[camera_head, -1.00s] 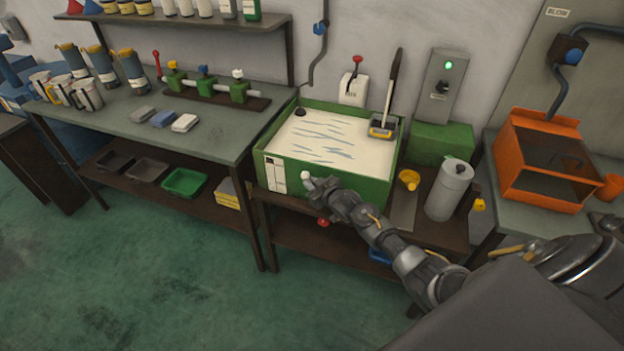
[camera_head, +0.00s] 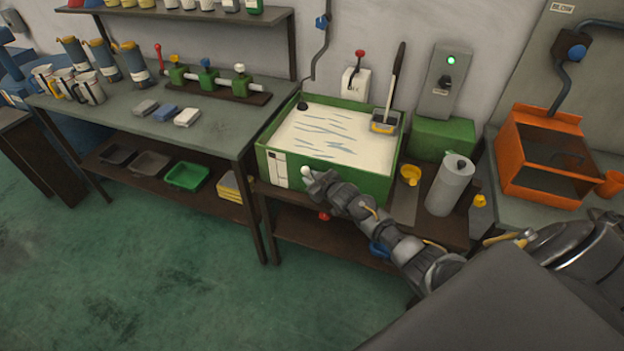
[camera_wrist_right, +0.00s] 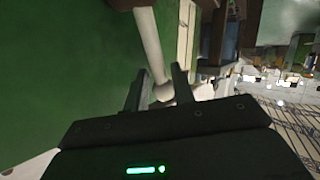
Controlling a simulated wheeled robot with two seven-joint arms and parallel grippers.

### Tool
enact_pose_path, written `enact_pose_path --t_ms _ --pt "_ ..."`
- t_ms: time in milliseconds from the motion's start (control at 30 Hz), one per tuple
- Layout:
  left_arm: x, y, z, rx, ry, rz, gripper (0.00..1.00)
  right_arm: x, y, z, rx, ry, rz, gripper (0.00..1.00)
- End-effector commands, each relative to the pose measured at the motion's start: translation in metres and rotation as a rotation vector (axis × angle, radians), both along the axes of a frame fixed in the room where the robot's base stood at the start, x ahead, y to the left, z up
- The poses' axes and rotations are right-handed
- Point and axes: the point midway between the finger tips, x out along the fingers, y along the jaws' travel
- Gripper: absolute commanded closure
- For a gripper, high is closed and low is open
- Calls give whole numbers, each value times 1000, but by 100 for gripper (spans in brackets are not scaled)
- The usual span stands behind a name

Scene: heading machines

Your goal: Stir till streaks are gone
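The green tank (camera_head: 280,168) holds pale cream liquid (camera_head: 325,135) with several dark grey-blue streaks across its surface. A pale lever (camera_wrist_right: 150,45) with a rounded end stands at the tank's front; its white knob (camera_head: 306,172) shows in the head view. My right gripper (camera_head: 309,177) is at this knob, outside the tank's front wall. In the right wrist view its two fingers (camera_wrist_right: 160,88) lie on either side of the lever's end and look closed on it. My left gripper is not in view.
A long-handled tool (camera_head: 391,95) stands at the tank's back right corner. A grey canister (camera_head: 450,186) and yellow cup (camera_head: 410,174) are right of the tank. An orange bin (camera_head: 540,160) is farther right. A control box (camera_head: 446,82) shows a green light. A bench (camera_head: 225,135) stands left.

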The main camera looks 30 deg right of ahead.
Motion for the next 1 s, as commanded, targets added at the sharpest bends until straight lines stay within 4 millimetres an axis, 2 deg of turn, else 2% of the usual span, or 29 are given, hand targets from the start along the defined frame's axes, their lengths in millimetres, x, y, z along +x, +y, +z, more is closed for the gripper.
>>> enact_pose_path --t_ms 233,700,1000 --pt "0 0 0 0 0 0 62 -15 -1 5 -1 -1 1 75" --pt "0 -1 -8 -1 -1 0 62 -88 -4 33 -1 0 1 75" --pt "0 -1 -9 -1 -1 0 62 -101 -4 40 -1 0 1 75"
